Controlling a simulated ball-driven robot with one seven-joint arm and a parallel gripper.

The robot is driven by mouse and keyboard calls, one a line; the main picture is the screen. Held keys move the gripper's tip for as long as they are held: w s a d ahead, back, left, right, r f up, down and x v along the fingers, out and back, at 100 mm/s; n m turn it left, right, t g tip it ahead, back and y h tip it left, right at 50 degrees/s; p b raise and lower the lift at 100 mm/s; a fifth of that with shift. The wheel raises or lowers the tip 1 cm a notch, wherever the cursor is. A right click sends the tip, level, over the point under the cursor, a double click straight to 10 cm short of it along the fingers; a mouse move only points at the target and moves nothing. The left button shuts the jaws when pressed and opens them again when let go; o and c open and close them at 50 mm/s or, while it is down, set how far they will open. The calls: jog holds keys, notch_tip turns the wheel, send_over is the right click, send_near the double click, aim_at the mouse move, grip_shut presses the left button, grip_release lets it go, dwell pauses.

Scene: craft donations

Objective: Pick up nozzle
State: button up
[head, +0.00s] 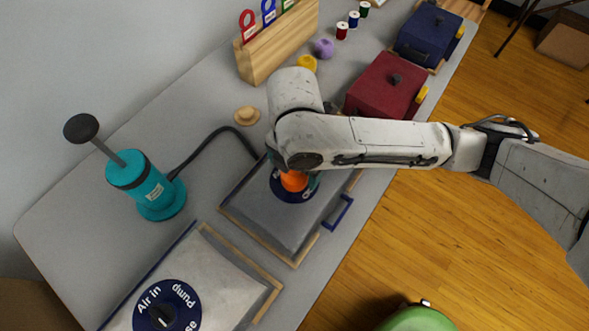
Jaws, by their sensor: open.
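An orange piece (294,181), which looks like the nozzle, shows just below the end of my arm, over a round dark blue label on a grey bag (280,228). Its upper part is hidden behind my arm. A black hose (215,134) runs from the teal pump (140,182) toward that spot and passes out of sight at the bag's upper edge. My gripper (296,178) is at the orange piece, open and mostly hidden by my own wrist. I cannot tell whether its fingers touch the piece.
A second bag (200,268) with a round "Air in" label lies at the front left. A blue handle (338,212) is at the grey bag's right. A tan knob (247,115) is near the hose.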

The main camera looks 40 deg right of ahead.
jog(key=shift+c, duration=0.4)
jog(key=c, duration=1.1)
jog(key=shift+o, duration=0.2)
jog(key=shift+r, duration=0.1)
